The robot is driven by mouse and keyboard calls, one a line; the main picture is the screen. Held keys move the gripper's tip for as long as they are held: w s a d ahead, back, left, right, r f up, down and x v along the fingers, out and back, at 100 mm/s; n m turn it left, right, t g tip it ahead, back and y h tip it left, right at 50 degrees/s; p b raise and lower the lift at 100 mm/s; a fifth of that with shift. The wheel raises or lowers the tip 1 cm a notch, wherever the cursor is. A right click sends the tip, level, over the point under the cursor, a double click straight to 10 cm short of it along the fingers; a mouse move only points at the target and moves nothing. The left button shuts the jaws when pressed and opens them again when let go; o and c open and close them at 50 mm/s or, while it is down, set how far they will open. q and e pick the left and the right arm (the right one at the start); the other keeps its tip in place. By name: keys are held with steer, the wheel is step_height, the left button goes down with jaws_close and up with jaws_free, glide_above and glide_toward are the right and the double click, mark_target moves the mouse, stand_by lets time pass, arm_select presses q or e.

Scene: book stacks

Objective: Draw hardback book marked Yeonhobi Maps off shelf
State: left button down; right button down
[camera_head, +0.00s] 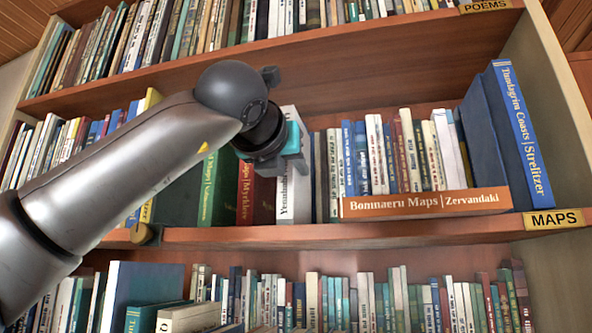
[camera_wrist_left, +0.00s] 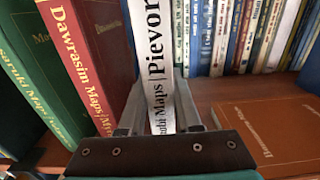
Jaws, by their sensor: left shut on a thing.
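The book marked Yeonhobi Maps (camera_head: 294,207) stands upright on the middle shelf, a tall white hardback with dark spine lettering. My left gripper (camera_head: 278,163) is at its spine, covering the upper part of the lettering in the head view. In the left wrist view the white spine (camera_wrist_left: 156,60) runs between the two fingers of my left gripper (camera_wrist_left: 160,108), which is shut on it. The part of the book behind the spine is mostly hidden. My right gripper is not in view.
A red book (camera_head: 257,200) and a green book (camera_head: 216,190) stand to its left. A brown Bomnaeru Maps book (camera_head: 425,204) lies flat to its right, before a row of upright books. Tall blue books (camera_head: 522,135) stand at the right end. A shelf board (camera_head: 330,80) runs above.

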arm_select(q)
steer(key=shift+r, duration=0.3)
stand_by(0.4)
steer(key=shift+r+p, duration=0.3)
steer(key=shift+p, duration=0.05)
steer(key=b+v, duration=0.8)
steer(key=v, duration=0.9)
